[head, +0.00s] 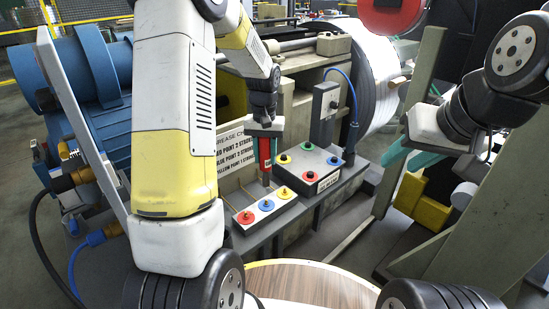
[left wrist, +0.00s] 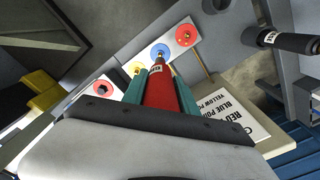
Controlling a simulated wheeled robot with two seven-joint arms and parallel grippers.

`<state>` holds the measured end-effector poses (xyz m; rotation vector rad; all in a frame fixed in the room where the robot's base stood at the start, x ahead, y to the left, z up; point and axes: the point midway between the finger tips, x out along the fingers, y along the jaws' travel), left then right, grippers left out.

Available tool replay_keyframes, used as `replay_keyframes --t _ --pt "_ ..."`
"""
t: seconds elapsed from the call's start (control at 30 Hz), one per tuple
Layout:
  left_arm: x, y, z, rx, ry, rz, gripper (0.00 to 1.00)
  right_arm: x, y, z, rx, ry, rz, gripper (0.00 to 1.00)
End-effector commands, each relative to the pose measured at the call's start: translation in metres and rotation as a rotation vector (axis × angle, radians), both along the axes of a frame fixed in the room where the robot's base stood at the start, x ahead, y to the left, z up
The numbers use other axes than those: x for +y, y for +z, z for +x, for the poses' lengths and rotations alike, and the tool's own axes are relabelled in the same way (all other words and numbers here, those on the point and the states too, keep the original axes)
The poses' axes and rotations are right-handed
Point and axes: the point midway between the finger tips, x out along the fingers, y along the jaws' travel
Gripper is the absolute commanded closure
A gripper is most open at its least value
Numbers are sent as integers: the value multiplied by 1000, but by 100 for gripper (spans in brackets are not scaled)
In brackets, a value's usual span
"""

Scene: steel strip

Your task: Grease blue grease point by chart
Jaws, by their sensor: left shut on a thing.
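My left gripper (head: 264,150) is shut on a red cylindrical grease tool (head: 265,152), which points down over the grease points. In the left wrist view the red tool (left wrist: 164,90) sits between teal fingers, its tip in line with the blue grease point (left wrist: 158,52). In the head view the blue point (head: 266,205) lies on a white strip between a red point (head: 244,217) and a yellow point (head: 284,192). The tip appears above and behind the blue point; contact cannot be told. The chart (head: 235,158) is partly hidden by my arm. My right gripper (head: 411,157) is open and empty.
A grey box (head: 310,168) with several coloured knobs stands right of the strip, beside a post (head: 324,103) with a blue cable. A large steel coil (head: 372,72) is behind. A blue motor (head: 95,85) stands left. A round wooden top (head: 310,286) is in front.

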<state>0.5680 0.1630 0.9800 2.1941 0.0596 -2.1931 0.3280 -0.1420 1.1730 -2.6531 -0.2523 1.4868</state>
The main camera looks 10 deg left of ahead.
Motion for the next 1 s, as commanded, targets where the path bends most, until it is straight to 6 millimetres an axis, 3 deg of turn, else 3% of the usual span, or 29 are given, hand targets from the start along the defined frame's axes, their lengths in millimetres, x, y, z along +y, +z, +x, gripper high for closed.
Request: replay_keyframes --t 0.47,1.0 --pt "1 6 3 0 4 1 100 0 0 0 0 0 0 64" --pt "0 -35 2 2 3 0 100 0 0 0 0 0 0 64"
